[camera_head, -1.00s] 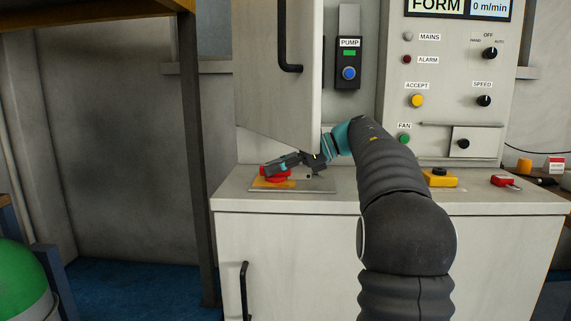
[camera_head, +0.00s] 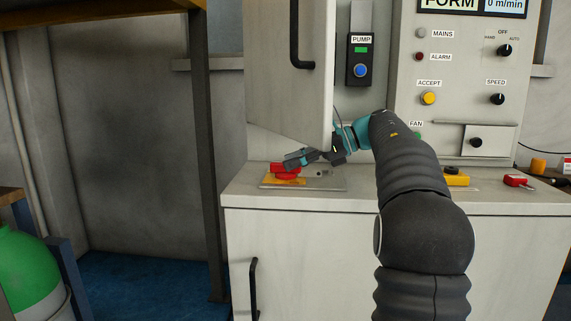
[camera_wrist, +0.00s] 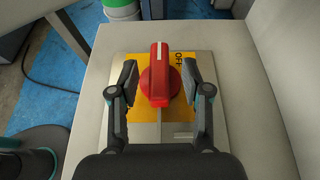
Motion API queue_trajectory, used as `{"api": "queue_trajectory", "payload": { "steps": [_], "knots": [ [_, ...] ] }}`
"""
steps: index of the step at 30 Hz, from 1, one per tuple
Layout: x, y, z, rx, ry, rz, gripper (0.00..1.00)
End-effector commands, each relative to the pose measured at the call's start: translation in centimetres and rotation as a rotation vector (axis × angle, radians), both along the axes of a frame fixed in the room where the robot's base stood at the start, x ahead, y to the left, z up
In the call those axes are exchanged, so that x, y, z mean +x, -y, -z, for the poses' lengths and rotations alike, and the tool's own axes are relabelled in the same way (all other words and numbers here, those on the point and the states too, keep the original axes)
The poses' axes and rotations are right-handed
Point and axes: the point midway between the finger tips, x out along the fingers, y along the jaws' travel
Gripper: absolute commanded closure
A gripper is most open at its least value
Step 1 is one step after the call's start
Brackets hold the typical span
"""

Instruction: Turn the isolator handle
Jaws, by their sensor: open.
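The red isolator handle (camera_wrist: 159,78) sits on a yellow plate (camera_wrist: 146,132) marked OFF, on a pale panel on the cabinet top. A white line runs along the handle, which points up and down in the wrist view. My gripper (camera_wrist: 160,80) is open, with one finger on each side of the handle and a gap showing at both sides. In the head view my gripper (camera_head: 294,160) is low over the red handle (camera_head: 284,169) and hides part of it.
A pump switch (camera_head: 361,60) and a control panel (camera_head: 455,70) stand behind. A yellow box (camera_head: 457,180) and a red item (camera_head: 517,180) lie to the right on the worktop (camera_head: 400,202).

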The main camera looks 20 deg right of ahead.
Motion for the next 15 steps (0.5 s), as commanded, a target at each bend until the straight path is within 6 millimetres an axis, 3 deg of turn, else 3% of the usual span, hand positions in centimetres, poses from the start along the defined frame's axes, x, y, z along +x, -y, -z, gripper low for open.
{"api": "queue_trajectory", "payload": {
  "steps": [9, 15],
  "knots": [
    [-2.2, 5.4, -2.4, -0.001, 0.002, 0.001, 0.52],
    [-3.0, 7.5, -3.3, 0.000, 0.002, 0.000, 0.52]
  ]
}}
